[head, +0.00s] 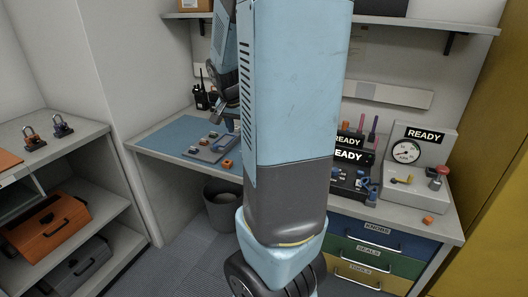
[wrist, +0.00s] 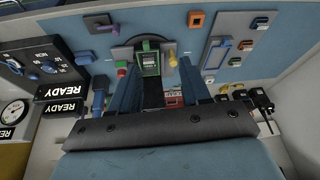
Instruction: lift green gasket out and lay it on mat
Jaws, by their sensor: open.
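A green piece (wrist: 148,46), which looks like the gasket, sits in a grey fixture on the bench in the wrist view. My gripper (wrist: 156,70) is open, its two dark blue fingers pointing toward the fixture on either side of the green piece's near end. I cannot tell whether they touch it. The blue mat (wrist: 290,38) lies around the fixture; in the head view the mat (head: 176,136) covers the left part of the bench. In the head view my arm hides much of the fixture area, and the gasket cannot be made out.
A grey board (wrist: 236,38) with small coloured parts lies right of the fixture. Gauge and READY boxes (head: 405,152) stand at the bench's right. Handheld radios (head: 201,97) stand by the back wall. The mat's left part is clear.

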